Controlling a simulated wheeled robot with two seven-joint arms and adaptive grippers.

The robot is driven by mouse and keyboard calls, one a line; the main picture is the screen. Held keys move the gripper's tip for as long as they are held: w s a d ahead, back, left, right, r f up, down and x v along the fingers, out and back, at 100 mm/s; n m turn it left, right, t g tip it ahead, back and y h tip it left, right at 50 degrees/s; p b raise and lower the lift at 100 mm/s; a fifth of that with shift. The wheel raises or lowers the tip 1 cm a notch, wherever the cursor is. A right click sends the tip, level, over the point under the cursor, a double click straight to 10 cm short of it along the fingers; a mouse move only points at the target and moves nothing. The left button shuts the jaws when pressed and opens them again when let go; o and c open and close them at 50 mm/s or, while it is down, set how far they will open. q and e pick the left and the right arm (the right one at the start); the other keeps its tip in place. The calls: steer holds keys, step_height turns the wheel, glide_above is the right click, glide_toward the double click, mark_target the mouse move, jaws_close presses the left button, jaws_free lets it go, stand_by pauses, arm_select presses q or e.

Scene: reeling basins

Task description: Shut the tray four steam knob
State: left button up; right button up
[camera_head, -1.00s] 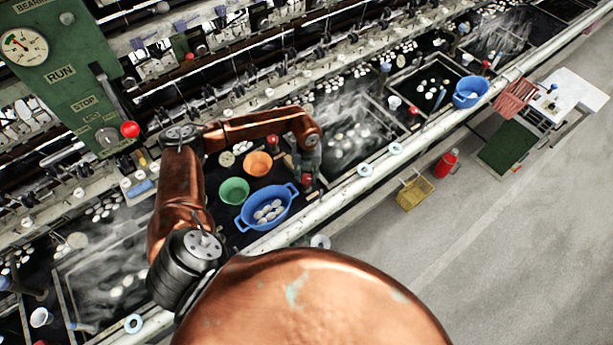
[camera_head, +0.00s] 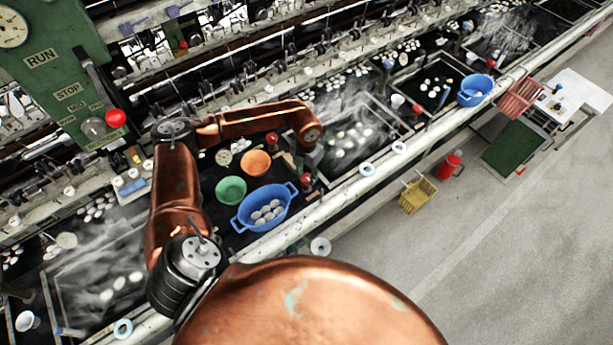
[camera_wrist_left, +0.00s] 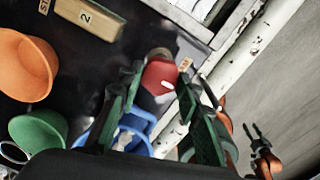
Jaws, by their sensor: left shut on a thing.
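A red knob (camera_head: 306,180) stands by the front rim of the basin bench, just right of the blue basin. In the left wrist view it shows as a red cap (camera_wrist_left: 160,77) with a short white mark. My left gripper (camera_wrist_left: 160,95) has its dark green fingers on either side of this knob and is shut on it. In the head view the wrist hides much of this gripper. A small tag lies beside the knob, its text unreadable. A block marked "2" (camera_wrist_left: 88,17) lies nearby. A dark forked shape, likely my right gripper (camera_wrist_left: 260,138), shows far off, its state unclear.
A blue basin (camera_head: 238,222) of white cocoons, a green bowl (camera_head: 231,190) and an orange bowl (camera_head: 256,163) stand close to my left arm. Another red knob (camera_head: 271,138) is behind. A white pipe (camera_head: 340,190) runs along the front edge.

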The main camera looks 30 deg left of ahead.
mark_target(306, 177)
arm_select(q)
steer(key=shift+w+m, duration=0.1)
steer(key=shift+m, duration=0.2)
steer(key=o, duration=1.2)
steer(key=shift+c, duration=0.2)
step_height(306, 177, up, 12)
